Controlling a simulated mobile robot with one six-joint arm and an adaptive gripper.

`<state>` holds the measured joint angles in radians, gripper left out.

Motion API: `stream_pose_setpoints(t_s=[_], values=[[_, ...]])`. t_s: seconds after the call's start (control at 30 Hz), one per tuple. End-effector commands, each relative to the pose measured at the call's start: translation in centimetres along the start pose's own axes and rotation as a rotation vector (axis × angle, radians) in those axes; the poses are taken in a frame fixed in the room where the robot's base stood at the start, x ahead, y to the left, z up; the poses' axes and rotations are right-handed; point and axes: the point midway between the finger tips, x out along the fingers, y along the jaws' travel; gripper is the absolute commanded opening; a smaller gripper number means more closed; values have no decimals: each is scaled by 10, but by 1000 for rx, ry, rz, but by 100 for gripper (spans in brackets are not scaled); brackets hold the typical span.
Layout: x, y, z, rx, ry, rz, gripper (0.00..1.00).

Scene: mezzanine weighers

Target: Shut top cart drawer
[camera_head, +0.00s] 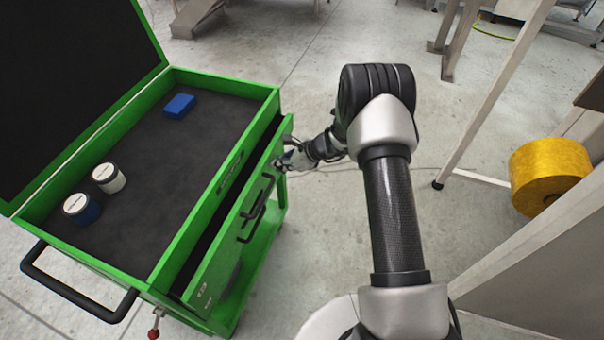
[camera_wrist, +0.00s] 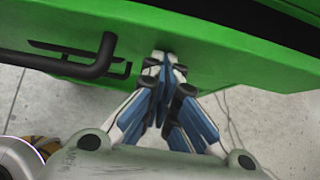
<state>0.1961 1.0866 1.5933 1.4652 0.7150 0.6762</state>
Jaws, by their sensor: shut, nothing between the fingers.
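The green cart (camera_head: 117,113) stands at left with its lid up. Its top drawer (camera_head: 215,262) is pulled out part way, with a dark gap between its front and the cart body. A black handle (camera_head: 258,195) is on the drawer front; a black handle also shows in the wrist view (camera_wrist: 85,62). My gripper (camera_head: 281,163) is shut and empty at the far end of the drawer front, beyond the handle. In the wrist view my closed fingertips (camera_wrist: 165,62) are at the green face, to the right of the handle; I cannot tell whether they touch.
The cart's top tray holds a blue block (camera_head: 179,106), a white-sided can (camera_head: 108,178) and a blue-sided can (camera_head: 82,208). A black push handle (camera_head: 75,292) sticks out at front left. A yellow spool (camera_head: 548,174) and metal frames stand at right. Open concrete floor lies behind my arm.

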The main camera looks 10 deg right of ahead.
Motion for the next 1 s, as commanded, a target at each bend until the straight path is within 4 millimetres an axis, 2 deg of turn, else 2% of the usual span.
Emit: stream_pose_setpoints(t_s=[0.1, 0.33, 1.0], values=[[17, 1, 16, -3, -1, 2, 0], [35, 0, 34, -2, 0, 1, 0], [39, -1, 41, -2, -3, 0, 0]])
